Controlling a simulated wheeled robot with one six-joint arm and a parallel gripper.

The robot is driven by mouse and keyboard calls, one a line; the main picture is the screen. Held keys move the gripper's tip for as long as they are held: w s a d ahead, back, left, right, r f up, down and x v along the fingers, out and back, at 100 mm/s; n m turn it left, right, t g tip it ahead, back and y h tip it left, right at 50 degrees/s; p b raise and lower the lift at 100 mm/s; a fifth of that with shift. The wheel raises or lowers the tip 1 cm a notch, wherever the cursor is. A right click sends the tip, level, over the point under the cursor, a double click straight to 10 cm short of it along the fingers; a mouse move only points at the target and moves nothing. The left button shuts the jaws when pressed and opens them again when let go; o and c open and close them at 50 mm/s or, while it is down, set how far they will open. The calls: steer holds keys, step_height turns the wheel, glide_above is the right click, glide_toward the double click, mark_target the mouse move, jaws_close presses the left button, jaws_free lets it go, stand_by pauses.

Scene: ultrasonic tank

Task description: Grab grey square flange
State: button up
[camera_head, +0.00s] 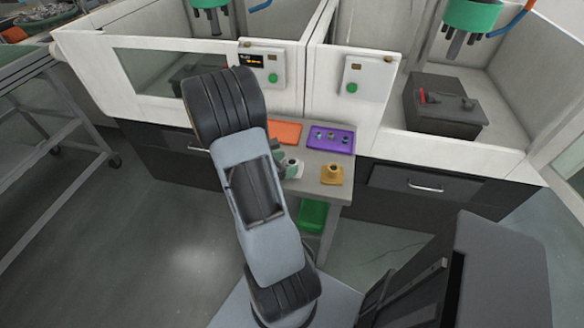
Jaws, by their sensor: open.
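The grey square flange (293,168) stands on the small grey table between the two machine cabinets, with its round neck up. It is small in the picture and its left part is partly covered. My gripper (283,160), greenish grey, shows just past the right edge of my arm, close to the left side of the flange. Its jaws are open. Most of the gripper is hidden behind my arm, and I cannot tell whether it touches the flange.
A yellow flange (332,175) stands right of the grey one. Behind are an orange tray (285,132) and a purple tray (333,139) with small parts. White cabinet walls with control boxes (367,78) rise behind the table (315,185). A green bin (312,216) sits below.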

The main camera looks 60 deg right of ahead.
steer(key=shift+x, duration=1.1)
steer(key=shift+c, duration=0.2)
steer(key=c, duration=1.1)
steer(key=shift+r, duration=0.1)
